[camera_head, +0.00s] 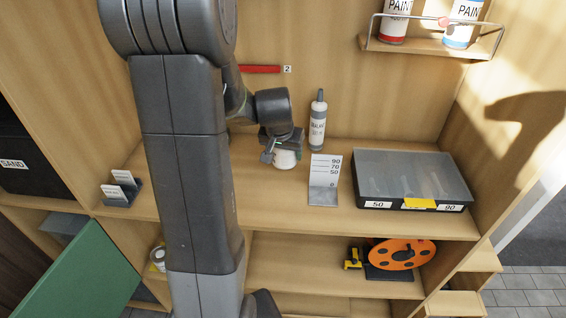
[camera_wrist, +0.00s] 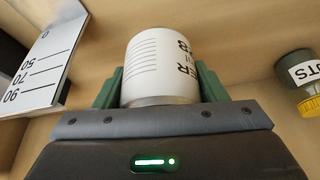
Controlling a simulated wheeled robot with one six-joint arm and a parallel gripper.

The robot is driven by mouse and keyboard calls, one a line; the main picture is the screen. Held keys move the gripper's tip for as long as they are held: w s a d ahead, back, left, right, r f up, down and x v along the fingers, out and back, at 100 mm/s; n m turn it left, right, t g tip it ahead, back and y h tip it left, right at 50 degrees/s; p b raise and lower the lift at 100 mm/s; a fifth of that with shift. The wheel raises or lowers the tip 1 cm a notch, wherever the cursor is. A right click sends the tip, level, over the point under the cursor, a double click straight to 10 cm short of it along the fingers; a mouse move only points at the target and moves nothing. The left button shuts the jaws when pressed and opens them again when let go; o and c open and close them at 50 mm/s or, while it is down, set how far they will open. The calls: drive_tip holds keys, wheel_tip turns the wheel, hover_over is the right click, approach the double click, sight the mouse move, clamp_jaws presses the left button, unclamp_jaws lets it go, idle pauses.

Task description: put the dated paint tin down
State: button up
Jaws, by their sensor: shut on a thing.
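A white tin (camera_head: 286,159) with a printed label is between the fingers of my gripper (camera_head: 281,147), over the workbench shelf (camera_head: 400,222). In the wrist view the tin (camera_wrist: 160,60) fills the space between the green fingers of my gripper (camera_wrist: 160,88), which are shut on it from both sides. Its label shows ruled lines and part of a word ending in "ER"; I cannot read a date. Its far end is out of sight. I cannot tell whether the tin touches the shelf.
A height-scale plate (camera_head: 324,181) stands close to the tin's right. A sealant bottle (camera_head: 318,121) stands behind, and a clear-lidded case (camera_head: 411,178) lies farther right. A card holder (camera_head: 121,190) is at left.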

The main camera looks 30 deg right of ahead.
sight(284, 164)
drive_tip(key=shift+f, duration=2.3)
drive_tip(key=shift+f, duration=0.1)
drive_tip(key=shift+w+f, duration=0.1)
drive_tip(key=shift+f, duration=0.05)
drive_tip(key=o, duration=1.2)
drive_tip(key=shift+o, duration=0.2)
